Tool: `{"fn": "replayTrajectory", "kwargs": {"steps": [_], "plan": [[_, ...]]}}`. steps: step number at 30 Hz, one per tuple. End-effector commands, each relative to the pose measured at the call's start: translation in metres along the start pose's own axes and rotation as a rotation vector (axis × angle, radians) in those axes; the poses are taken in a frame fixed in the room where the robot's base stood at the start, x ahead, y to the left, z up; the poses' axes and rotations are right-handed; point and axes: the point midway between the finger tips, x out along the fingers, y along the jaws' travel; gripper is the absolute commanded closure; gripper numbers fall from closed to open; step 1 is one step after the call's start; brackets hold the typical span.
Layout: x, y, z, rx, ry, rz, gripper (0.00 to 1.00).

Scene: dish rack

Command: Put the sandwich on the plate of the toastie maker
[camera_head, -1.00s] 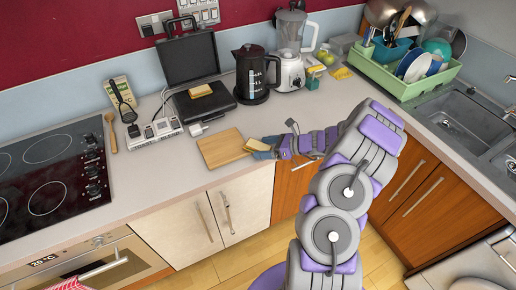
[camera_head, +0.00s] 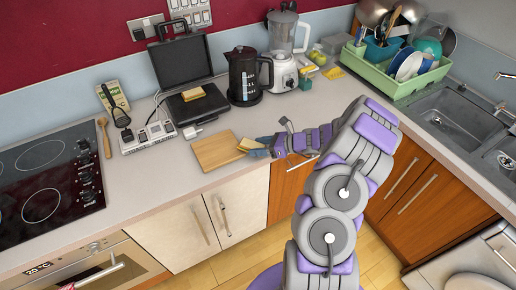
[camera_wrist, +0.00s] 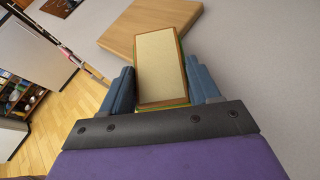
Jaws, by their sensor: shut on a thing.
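A sandwich (camera_wrist: 160,62) with tan bread and a green and red edge is held between the blue fingers of my gripper (camera_wrist: 162,72) in the wrist view. In the head view the sandwich (camera_head: 246,145) and my gripper (camera_head: 260,147) are at the right edge of a wooden board (camera_head: 210,152). I cannot tell if the sandwich touches the board. The black toastie maker (camera_head: 211,108) stands open behind the board, its lid (camera_head: 182,62) upright. Another bread-coloured piece (camera_head: 192,94) lies on its lower plate.
A black kettle (camera_head: 243,78) and a blender (camera_head: 284,65) stand right of the toastie maker. A white socket strip (camera_head: 148,137) and a black utensil (camera_head: 119,112) are left of it. Free counter lies between the board and the hob (camera_head: 50,170).

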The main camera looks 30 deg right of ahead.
Motion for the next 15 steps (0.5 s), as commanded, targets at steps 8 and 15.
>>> {"fn": "replayTrajectory", "kwargs": {"steps": [8,15], "plan": [[-0.021,0.009,0.052,-0.002,-0.002,-0.001,0.75],[-0.031,0.014,0.076,0.002,0.000,0.000,0.75]]}}
